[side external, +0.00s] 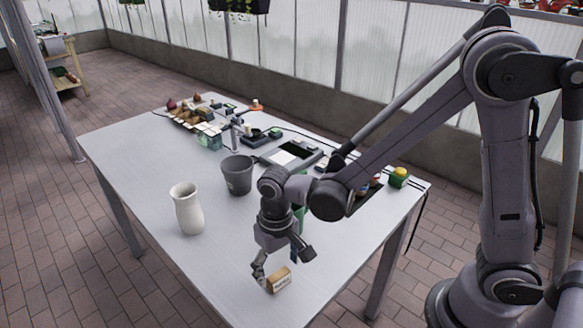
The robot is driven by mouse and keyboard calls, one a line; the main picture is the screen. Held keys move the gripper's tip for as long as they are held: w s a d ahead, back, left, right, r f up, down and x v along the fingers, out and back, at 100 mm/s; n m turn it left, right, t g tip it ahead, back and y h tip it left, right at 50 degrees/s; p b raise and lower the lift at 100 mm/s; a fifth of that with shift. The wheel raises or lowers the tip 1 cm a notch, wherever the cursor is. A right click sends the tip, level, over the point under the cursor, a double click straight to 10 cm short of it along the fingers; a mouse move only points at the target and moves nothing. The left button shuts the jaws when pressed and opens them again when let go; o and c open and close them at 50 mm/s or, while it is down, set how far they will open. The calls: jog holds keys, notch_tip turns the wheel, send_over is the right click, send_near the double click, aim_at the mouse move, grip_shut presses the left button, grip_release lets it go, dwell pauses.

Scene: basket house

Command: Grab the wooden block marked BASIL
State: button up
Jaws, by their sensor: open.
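A small tan wooden block (279,281) stands near the front edge of the white table (128,178). Its face carries dark lettering, too small to read in the side external view. My gripper (280,268) points down over the block with its fingers apart. One finger is to the left of the block and the other is to its upper right. I cannot tell whether either finger touches the block.
A white vase (187,209) and a dark grey pot (237,175) stand left of my arm. Several small items, a flat dark device (294,152) and a yellow-and-green object (398,177) are farther back. The table's left front is clear.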

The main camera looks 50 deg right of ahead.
aim_at(279, 274)
jog(key=shift+f, duration=1.75)
jog(key=c, duration=1)
